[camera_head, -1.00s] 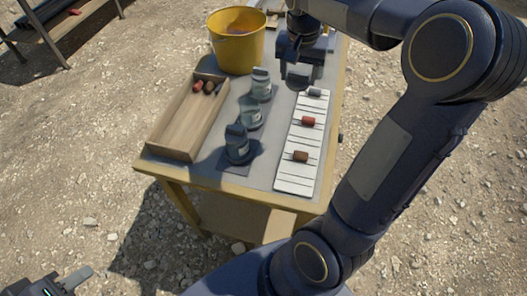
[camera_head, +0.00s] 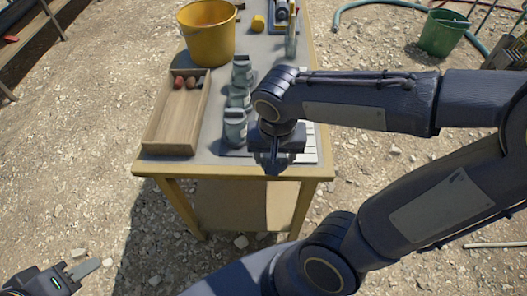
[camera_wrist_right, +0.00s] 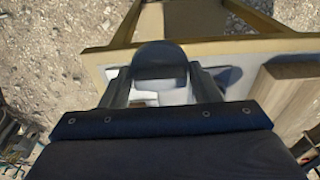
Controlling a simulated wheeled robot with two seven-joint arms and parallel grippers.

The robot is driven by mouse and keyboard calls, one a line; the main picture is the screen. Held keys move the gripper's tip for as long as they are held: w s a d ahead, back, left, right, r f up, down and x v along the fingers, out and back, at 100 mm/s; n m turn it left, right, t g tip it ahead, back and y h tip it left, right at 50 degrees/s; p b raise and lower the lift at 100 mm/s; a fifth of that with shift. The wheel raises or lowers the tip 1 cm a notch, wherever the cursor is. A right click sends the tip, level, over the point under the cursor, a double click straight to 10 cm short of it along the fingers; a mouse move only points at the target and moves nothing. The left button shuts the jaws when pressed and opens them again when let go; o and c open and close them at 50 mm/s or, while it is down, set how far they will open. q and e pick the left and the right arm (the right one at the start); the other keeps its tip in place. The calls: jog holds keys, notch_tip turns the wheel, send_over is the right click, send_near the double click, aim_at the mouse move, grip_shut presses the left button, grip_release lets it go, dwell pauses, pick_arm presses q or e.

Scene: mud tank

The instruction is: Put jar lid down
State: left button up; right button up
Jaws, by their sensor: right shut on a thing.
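Three glass jars stand in a row on the work table (camera_head: 212,132): a far jar (camera_head: 242,70), a middle jar (camera_head: 238,97) and a near jar (camera_head: 235,128). My right gripper (camera_head: 273,160) is at the table's near edge, to the right of the near jar. In the right wrist view it is shut on a dark grey rounded jar lid (camera_wrist_right: 160,62), with a finger on each side. The gap between lid and table cannot be told. My left gripper (camera_head: 82,270) is at the lower left, away from the table; its opening is unclear.
A wooden tray (camera_head: 160,130) with several small plugs lies left of the jars. A yellow bucket (camera_head: 208,40) stands behind it. A white lined board (camera_head: 310,145) is partly hidden by my right arm. A green bucket (camera_head: 443,33) stands on the gravel.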

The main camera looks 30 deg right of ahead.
jog(key=w+d+f, duration=0.1)
jog(key=w+f, duration=0.1)
jog(key=w, duration=0.1)
jog(key=w+d+f, duration=0.1)
jog(key=w+f, duration=0.2)
jog(key=w, duration=0.1)
jog(key=w+d+f, duration=0.1)
jog(key=w+f, duration=0.2)
jog(key=shift+w+f+p, duration=0.1)
jog(key=shift+w+p, duration=0.1)
jog(key=shift+p, duration=0.1)
jog(key=f, duration=0.3)
jog(key=shift+w+f, duration=0.2)
jog(key=shift+f, duration=0.05)
jog(key=shift+f+b, duration=0.6)
jog(key=shift+b, duration=0.25)
jog(key=o, duration=1)
jog(key=shift+c, duration=0.2)
jog(key=shift+r, duration=0.1)
